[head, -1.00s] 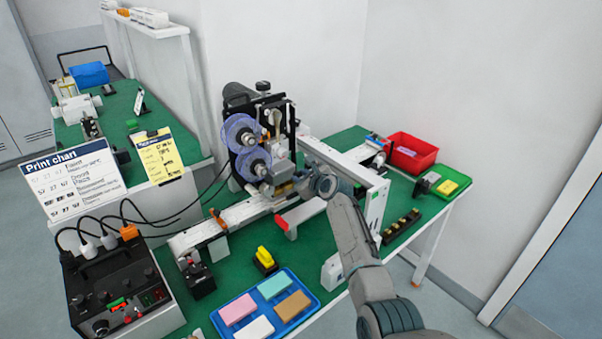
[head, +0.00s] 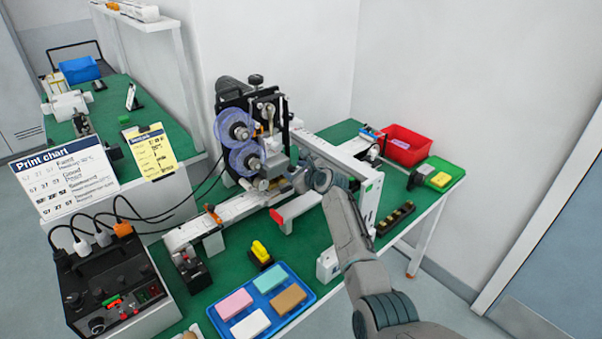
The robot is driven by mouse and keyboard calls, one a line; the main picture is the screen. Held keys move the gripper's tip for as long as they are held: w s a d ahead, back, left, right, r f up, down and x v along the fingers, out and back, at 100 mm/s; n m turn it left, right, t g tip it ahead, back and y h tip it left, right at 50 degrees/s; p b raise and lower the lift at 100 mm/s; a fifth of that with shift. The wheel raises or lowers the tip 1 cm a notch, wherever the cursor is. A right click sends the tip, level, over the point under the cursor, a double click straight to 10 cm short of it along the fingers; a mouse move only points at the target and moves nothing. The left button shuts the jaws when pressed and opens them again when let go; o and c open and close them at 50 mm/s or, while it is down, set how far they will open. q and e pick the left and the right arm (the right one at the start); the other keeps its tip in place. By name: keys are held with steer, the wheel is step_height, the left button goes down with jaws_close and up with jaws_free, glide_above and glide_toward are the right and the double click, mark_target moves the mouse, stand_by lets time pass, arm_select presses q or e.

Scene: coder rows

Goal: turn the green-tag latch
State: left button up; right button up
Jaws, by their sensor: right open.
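The coder machine (head: 252,105), with two purple-rimmed reels (head: 242,158), stands over the white conveyor rail at the middle of the green table. My right arm comes in from the lower right. My right gripper (head: 296,181) is at the lower right side of the coder, beside its print head. Its jaws are open, but the fingertips are small and partly hidden by my wrist. I cannot make out a green-tagged latch for sure; the area behind my wrist is hidden. A small green mark (head: 368,188) shows on the white panel's end. My left gripper is not in view.
A blue tray (head: 272,318) with coloured blocks lies in front, near a yellow-topped item (head: 261,252). A black control box (head: 105,285) with cables stands at left. A red bin (head: 408,147) and green tray (head: 455,172) sit at the right end. A red-tipped white bar (head: 285,218) lies near my wrist.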

steer(key=v, duration=0.7)
steer(key=shift+b, duration=0.3)
steer(key=shift+w+d, duration=0.1)
